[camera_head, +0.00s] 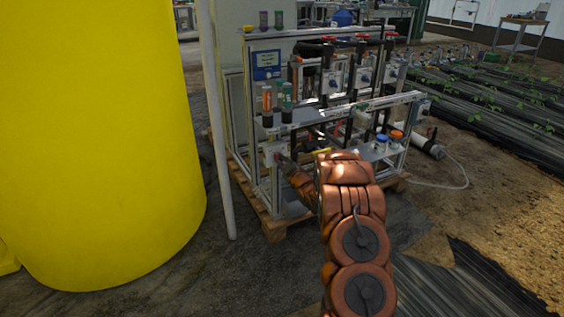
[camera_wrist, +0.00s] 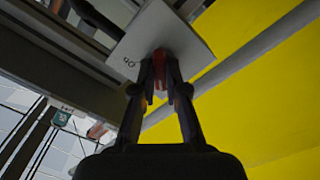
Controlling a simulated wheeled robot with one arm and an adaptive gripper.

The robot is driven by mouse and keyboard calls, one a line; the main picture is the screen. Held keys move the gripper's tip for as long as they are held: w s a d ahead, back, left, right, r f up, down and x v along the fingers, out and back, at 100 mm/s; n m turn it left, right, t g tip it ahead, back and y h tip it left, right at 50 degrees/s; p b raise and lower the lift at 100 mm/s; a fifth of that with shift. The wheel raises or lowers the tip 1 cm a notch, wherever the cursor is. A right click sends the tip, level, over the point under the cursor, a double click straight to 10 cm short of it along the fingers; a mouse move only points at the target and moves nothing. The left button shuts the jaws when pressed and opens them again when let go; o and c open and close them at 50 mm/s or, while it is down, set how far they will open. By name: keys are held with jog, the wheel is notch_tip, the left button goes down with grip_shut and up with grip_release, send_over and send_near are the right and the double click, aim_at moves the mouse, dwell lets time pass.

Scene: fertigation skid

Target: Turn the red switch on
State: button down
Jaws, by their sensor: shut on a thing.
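The red switch (camera_wrist: 161,58) sits on a light grey box in the wrist view (camera_wrist: 185,38). My gripper (camera_wrist: 160,68) reaches up to it, with its two fingers shut around the switch. The fingers cover much of the switch, so its exact turn position cannot be told. In the head view my gripper (camera_head: 283,160) is at the grey switch box (camera_head: 269,153), on the front left post of the skid. The red switch is mostly hidden there by the fingers.
A big yellow tank (camera_head: 95,140) stands at the left, with a pale upright pipe (camera_head: 217,130) beside it. The skid frame (camera_head: 350,108) carries bottles, valves and pipes and stands on a wooden pallet (camera_head: 272,228).

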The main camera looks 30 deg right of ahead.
jog(key=shift+m+p, duration=0.3)
jog(key=shift+p, duration=0.1)
jog(key=m+p, duration=0.7)
jog(key=p, duration=0.1)
jog(key=shift+r, duration=0.15)
jog(key=m+p, duration=0.3)
jog(key=m, duration=0.2)
jog(key=shift+a, duration=0.1)
jog(key=m+p, duration=0.1)
jog(key=m, duration=0.4)
jog(key=shift+m, duration=0.3)
jog(key=c, duration=1.2)
grip_release()
